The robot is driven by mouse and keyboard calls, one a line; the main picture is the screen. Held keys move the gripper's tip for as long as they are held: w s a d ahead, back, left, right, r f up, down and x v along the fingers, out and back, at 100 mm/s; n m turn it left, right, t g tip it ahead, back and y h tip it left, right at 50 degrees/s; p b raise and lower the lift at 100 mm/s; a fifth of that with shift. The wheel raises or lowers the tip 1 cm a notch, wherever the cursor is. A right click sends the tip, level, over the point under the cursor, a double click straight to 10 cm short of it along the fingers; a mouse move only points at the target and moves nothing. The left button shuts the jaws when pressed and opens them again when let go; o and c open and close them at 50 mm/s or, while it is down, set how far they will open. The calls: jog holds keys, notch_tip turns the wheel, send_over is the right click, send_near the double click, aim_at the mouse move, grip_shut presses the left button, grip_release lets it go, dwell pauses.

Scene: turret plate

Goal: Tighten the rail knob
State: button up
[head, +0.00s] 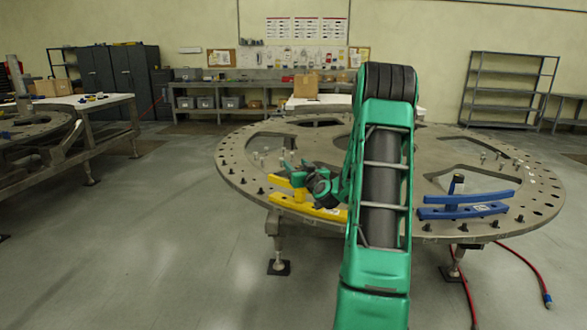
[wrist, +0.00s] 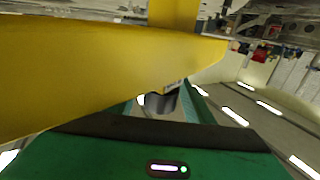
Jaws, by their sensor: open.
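The yellow rail (head: 308,208) lies near the front left edge of the round turret plate (head: 235,168). It fills much of the wrist view (wrist: 90,75). My gripper (head: 294,174) is over the yellow rail, with its jaws open. In the wrist view, a dark cylindrical piece (wrist: 163,103), which looks like the rail's knob, shows beyond the yellow edge, between the green fingers. I cannot tell whether the fingers touch it. In the head view my gripper hides that spot. The blue rail (head: 466,205) with a dark upright knob (head: 456,183) is at the right front.
Several black pegs and holes line the plate's rim. My arm covers the plate's middle. Red hoses (head: 530,268) lie on the floor at right. A second bench (head: 100,103) stands at left, and shelving (head: 508,90) at the back right. The left floor is clear.

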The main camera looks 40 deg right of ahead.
jog(key=c, duration=1)
jog(key=shift+f+m+g+h, duration=0.3)
jog(key=shift+m+g+h, duration=0.1)
jog(key=shift+m+h, duration=0.15)
jog(key=shift+c, duration=0.2)
jog(key=shift+s+d+r+m+h, duration=0.15)
jog(key=shift+d+m+h, duration=0.1)
jog(key=shift+h, duration=0.3)
jog(key=o, duration=1)
jog(key=shift+o, duration=0.2)
jog(key=shift+r, duration=0.1)
jog(key=v, duration=1)
jog(key=shift+a+r, duration=0.2)
jog(key=shift+a, duration=0.1)
